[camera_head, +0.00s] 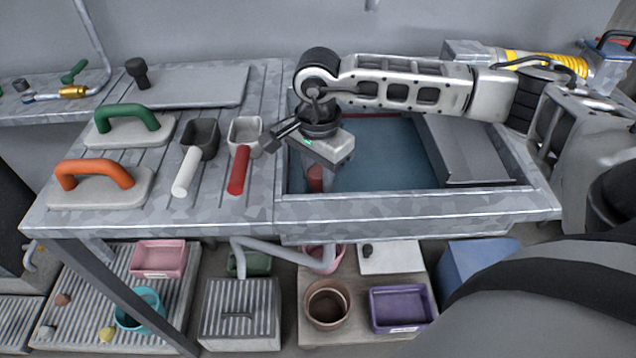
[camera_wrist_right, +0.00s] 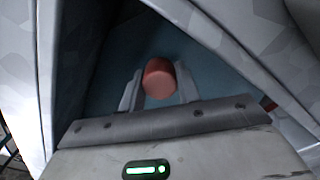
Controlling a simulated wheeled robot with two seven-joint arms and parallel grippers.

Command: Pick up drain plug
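The drain plug (camera_head: 316,178) is a short red cylinder low in the sink (camera_head: 385,155), near its left wall. In the right wrist view the plug (camera_wrist_right: 159,78) stands in line with the space between the fingers. My right gripper (camera_head: 318,166) reaches down over the sink's left end, right above the plug. Its fingers (camera_wrist_right: 158,88) are apart, one on each side of the plug, and I see no clear grip on it. The gripper's body hides the plug's upper part in the head view. My left gripper is not in view.
Left of the sink, the table holds a grey holder with a red handle (camera_head: 239,170), another with a white handle (camera_head: 186,172), and orange-handled (camera_head: 95,175) and green-handled (camera_head: 128,118) floats. A grey sloped panel (camera_head: 470,150) fills the sink's right end. Bins stand below.

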